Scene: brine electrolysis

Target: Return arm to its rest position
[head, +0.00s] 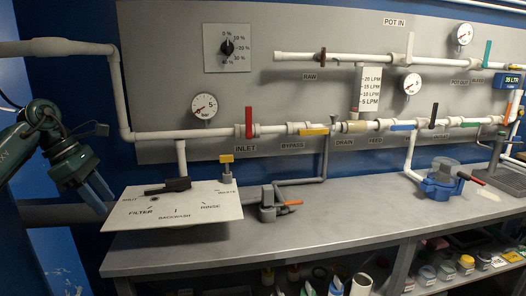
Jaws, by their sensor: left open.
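My left gripper (97,192) hangs at the left edge of the view, at the end of my dark green arm. Its grey-blue fingers point down and to the right, and they are open with nothing seen between them. It is left of the white filter selector plate (205,218) and apart from its black handle (168,186). My right gripper is not in view.
White pipes cross the grey panel, with a red inlet valve handle (249,122) and a yellow bypass handle (314,132). A blue pump (440,187) stands on the grey bench (330,222). The bench's middle is clear. Several jars stand on the shelf below.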

